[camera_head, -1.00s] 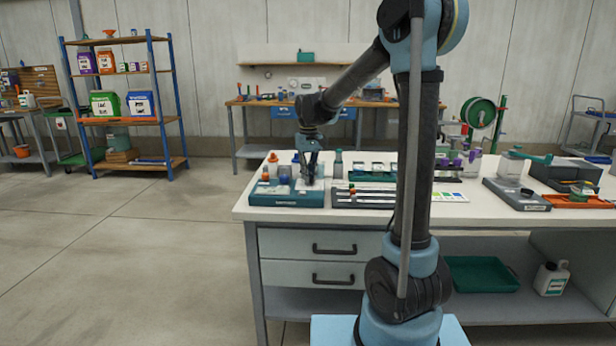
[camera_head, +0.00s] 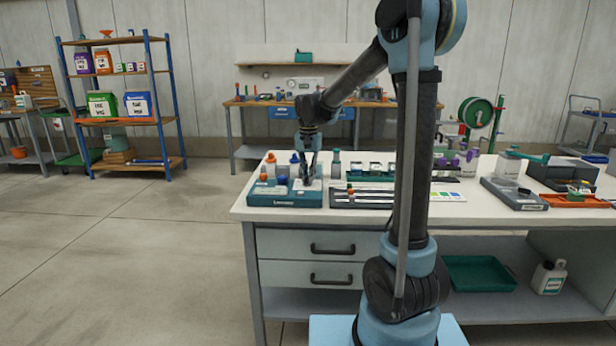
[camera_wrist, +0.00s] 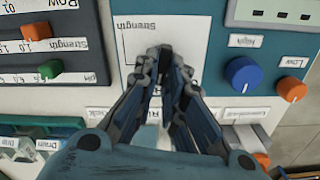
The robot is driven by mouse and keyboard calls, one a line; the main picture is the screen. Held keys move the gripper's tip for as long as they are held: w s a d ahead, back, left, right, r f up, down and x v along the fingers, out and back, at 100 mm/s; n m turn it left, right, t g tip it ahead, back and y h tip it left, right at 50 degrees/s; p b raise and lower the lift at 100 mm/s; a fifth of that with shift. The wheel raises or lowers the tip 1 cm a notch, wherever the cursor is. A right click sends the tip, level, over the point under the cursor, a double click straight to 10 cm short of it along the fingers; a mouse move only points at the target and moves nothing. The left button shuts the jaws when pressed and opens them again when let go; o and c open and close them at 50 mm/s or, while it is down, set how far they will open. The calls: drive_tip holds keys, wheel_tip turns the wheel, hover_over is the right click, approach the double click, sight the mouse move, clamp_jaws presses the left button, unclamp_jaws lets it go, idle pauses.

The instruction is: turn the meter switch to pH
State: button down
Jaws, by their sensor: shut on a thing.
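The teal meter box (camera_head: 285,198) sits at the front left corner of the white bench. In the wrist view its teal face (camera_wrist: 215,60) carries a white plate (camera_wrist: 135,35) with upside-down "Strength" lettering. My gripper (camera_wrist: 166,55) points down over this plate, its fingers close together and shut on the meter switch. The fingers hide the switch, so I cannot read its setting. In the head view, my gripper (camera_head: 308,175) stands over the right part of the box. A blue knob (camera_wrist: 243,74) and an orange knob (camera_wrist: 291,88) stand to the right of the fingers.
A slider board with a green knob (camera_wrist: 50,70) and an orange knob (camera_wrist: 36,31) lies left of the meter in the wrist view. Bottles (camera_head: 337,162) and small jars stand behind on the bench. The floor at the left is clear.

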idle(0.3)
drive_tip(key=c, duration=1.7)
unclamp_jaws()
wheel_tip(320, 180, up, 12)
drive_tip(key=shift+w+f, duration=0.1)
